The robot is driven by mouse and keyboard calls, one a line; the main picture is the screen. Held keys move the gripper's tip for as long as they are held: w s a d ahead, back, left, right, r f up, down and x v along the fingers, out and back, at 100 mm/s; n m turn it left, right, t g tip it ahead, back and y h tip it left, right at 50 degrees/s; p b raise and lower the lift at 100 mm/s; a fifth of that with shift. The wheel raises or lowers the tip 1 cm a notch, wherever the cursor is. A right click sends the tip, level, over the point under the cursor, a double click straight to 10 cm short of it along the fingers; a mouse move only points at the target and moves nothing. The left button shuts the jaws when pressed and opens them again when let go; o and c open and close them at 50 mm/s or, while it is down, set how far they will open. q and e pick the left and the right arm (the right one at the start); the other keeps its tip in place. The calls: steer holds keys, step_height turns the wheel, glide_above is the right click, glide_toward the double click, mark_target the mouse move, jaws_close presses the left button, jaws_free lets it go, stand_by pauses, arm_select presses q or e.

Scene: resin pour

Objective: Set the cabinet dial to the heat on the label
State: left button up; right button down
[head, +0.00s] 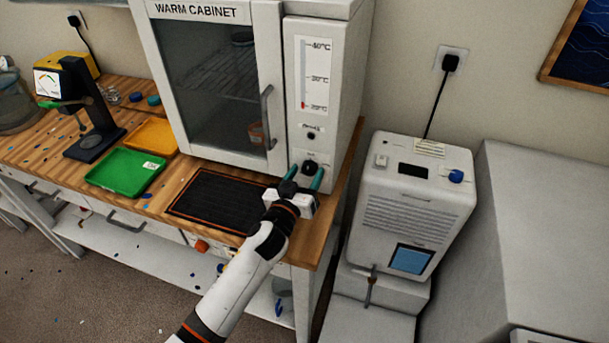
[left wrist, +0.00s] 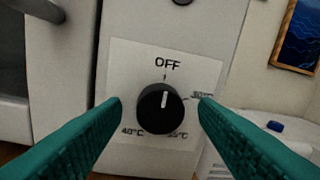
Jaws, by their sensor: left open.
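The warm cabinet (head: 270,90) stands on the bench with its glass door shut. Its black dial (left wrist: 160,108) sits low on the right panel, and it also shows in the head view (head: 309,167). The dial's white pointer mark points up, toward OFF. Around it are OFF at top, what looks like 30°C at right, 35°C at lower right and 40°C at lower left. My left gripper (head: 305,177) is open, its teal fingers on either side of the dial. In the left wrist view I see gaps between fingers and knob. No separate heat label is readable.
A thermometer strip (head: 313,76) with a low red column is on the panel above the dial. A black mat (head: 213,200), a green tray (head: 125,172) and a yellow tray (head: 152,136) lie to the left. A white machine (head: 410,205) stands to the right.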

arm_select(q)
steer(key=c, duration=1)
steer(key=shift+o, duration=0.2)
steer(key=m, duration=0.3)
steer(key=shift+p, duration=0.4)
steer(key=m, duration=0.3)
steer(key=shift+p, duration=0.3)
steer(key=m, duration=0.4)
steer(key=shift+y, duration=0.4)
steer(key=shift+m+p, duration=0.35)
steer(key=shift+m, duration=1.15)
steer(key=shift+s+d, duration=0.1)
